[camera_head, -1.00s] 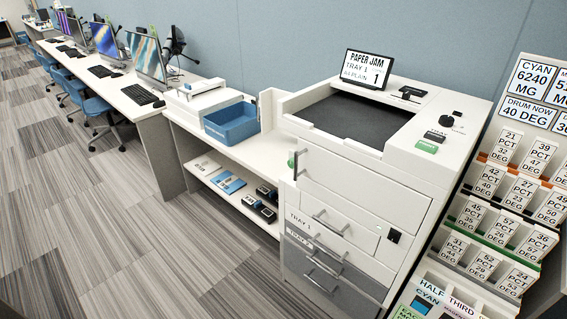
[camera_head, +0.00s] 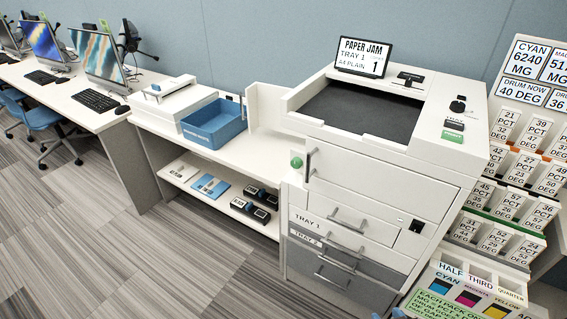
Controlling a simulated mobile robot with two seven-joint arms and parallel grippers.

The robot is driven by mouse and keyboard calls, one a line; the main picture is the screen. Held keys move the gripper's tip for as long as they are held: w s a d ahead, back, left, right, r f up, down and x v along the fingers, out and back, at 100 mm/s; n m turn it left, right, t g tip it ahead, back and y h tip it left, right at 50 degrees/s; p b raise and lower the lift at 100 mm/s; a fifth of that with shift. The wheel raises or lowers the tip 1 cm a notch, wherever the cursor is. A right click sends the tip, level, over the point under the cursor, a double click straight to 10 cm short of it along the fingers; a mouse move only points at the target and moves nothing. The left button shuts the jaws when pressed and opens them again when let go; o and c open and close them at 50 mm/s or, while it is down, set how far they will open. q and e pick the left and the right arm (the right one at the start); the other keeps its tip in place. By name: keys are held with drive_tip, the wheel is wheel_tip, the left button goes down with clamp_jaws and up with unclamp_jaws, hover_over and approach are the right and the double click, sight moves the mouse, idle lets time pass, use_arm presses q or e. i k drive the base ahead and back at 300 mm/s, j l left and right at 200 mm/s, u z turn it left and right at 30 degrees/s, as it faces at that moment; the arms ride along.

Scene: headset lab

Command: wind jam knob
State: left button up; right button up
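The white printer (camera_head: 375,170) stands right of centre, and its screen (camera_head: 362,57) reads "PAPER JAM, TRAY 1, A4 PLAIN, 1". A round green knob (camera_head: 296,162) sits at the printer's upper left side, beside the upright handle (camera_head: 309,161) of the front door. A small black knob (camera_head: 457,104) is on the top right of the printer. The frames do not label either as the jam knob. The front door and the drawers marked Tray 1 (camera_head: 307,219) and Tray 2 (camera_head: 305,238) look shut. Neither of my grippers can be made out.
A white side table (camera_head: 233,153) left of the printer holds a blue tray (camera_head: 214,126); its lower shelf holds packets and black items. A rack of numbered cards (camera_head: 505,185) stands close on the right. Open carpet (camera_head: 170,255) lies front left. A small blue piece (camera_head: 398,313) shows at the bottom edge.

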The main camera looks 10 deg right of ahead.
sight(296, 162)
drive_tip(key=i+j, duration=0.15)
drive_tip(key=j, duration=0.25)
drive_tip(key=i+j+z, duration=0.1)
drive_tip(key=j, duration=0.3)
drive_tip(key=i+j, duration=0.15)
drive_tip(key=j, duration=0.25)
drive_tip(key=i+j+z, duration=0.1)
drive_tip(key=j, duration=0.3)
drive_tip(key=i+j+z, duration=0.1)
drive_tip(key=j, duration=0.3)
